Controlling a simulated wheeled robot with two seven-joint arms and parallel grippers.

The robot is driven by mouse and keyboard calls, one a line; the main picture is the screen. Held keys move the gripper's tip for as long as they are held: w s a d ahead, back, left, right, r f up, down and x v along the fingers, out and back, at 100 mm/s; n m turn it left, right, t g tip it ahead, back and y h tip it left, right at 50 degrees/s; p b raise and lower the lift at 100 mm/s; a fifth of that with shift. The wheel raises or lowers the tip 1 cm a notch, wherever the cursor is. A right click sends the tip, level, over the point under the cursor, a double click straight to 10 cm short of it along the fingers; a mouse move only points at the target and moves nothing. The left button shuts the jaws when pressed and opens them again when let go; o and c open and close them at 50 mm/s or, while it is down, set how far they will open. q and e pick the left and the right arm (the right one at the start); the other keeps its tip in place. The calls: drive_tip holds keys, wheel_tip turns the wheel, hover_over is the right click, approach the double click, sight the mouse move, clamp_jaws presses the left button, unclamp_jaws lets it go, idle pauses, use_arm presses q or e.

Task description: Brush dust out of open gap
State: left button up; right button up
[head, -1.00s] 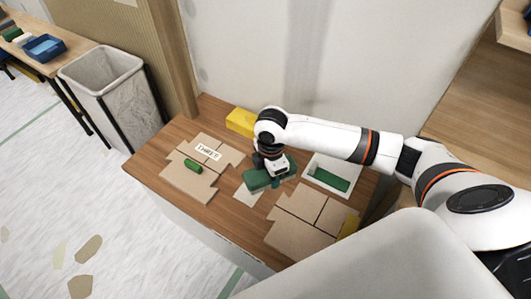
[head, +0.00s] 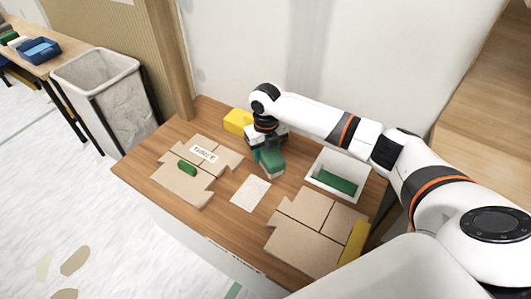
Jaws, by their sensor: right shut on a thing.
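My right gripper (head: 264,144) is shut on a green block-like brush (head: 268,162) with a paler lower edge. It holds the brush tilted over the back middle of the wooden table; whether the brush touches the table I cannot tell. A pale speckled patch (head: 250,192) lies in the open gap between the left tan panels (head: 180,190) and the right tan panels (head: 300,240). The patch is uncovered. The gripper's fingertips are partly hidden by the wrist. My left gripper is not in view.
A white tray (head: 349,160) with a green piece (head: 336,182) stands at the right. A yellow block (head: 238,121) stands at the back, another yellow piece (head: 353,245) at the front right. A green cylinder (head: 187,168) and a label (head: 203,154) lie on the left panels. A bin (head: 103,92) stands beyond.

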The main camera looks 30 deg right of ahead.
drive_tip(key=n, duration=0.1)
drive_tip(key=w+n+b, duration=0.1)
drive_tip(key=shift+w+d+f+n, duration=0.15)
drive_tip(key=shift+d+f+n, duration=0.15)
drive_tip(key=shift+f, duration=0.1)
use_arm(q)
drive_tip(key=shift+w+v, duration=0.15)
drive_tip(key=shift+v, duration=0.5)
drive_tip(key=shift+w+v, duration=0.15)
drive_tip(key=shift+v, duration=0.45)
use_arm(e)
drive_tip(key=shift+w+d+n, duration=0.15)
drive_tip(key=shift+w+n, duration=0.25)
drive_tip(key=shift+n, duration=0.4)
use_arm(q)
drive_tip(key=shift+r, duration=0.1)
